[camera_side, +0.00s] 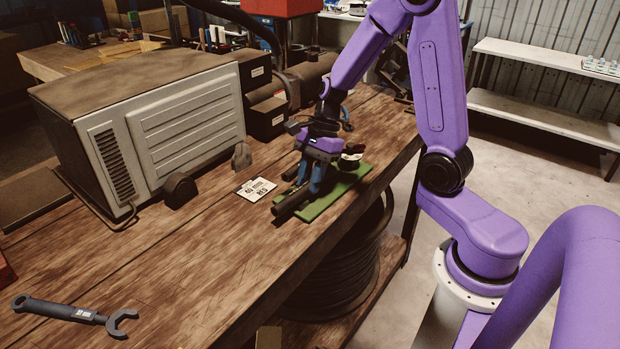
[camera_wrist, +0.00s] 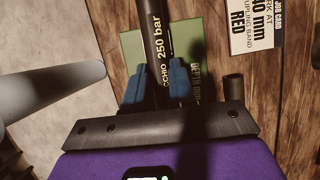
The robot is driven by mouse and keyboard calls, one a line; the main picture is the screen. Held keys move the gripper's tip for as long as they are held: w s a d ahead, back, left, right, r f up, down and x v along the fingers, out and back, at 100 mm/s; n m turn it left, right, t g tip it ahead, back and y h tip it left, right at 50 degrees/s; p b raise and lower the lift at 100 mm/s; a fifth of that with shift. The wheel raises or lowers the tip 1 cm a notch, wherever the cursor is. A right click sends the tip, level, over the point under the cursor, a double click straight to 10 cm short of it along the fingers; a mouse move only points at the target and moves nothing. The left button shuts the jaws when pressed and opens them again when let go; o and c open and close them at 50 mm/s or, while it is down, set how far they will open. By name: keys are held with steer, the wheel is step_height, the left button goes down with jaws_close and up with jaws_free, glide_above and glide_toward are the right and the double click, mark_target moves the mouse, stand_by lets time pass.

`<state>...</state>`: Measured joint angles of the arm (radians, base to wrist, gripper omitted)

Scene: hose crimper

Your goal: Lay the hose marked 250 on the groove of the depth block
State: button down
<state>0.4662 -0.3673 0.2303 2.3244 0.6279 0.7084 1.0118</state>
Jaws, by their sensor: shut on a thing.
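The black hose marked 250 (camera_wrist: 153,28) is between the blue fingers of my gripper (camera_wrist: 155,78), its "250 bar" print facing the wrist camera. In the side view my gripper (camera_side: 312,184) is low over the green depth block (camera_side: 342,190), and the dark hose (camera_side: 288,207) points toward the front left. The green block also shows behind the hose in the wrist view (camera_wrist: 132,52), with "DEPTH mm" printed on it. The groove is hidden by the hose and fingers, so I cannot tell whether the hose touches it.
A white job card (camera_side: 256,188) lies left of the block and also shows in the wrist view (camera_wrist: 256,25). A dark tube end (camera_wrist: 233,88) is right of my fingers. A large grey machine (camera_side: 150,120) stands behind. A wrench (camera_side: 75,313) lies front left; the bench between is clear.

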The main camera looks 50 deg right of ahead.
steer(key=shift+f, duration=0.5)
stand_by(1.5)
steer(key=c, duration=0.8)
jaws_free()
steer(key=shift+c, duration=0.2)
steer(key=shift+r, duration=4)
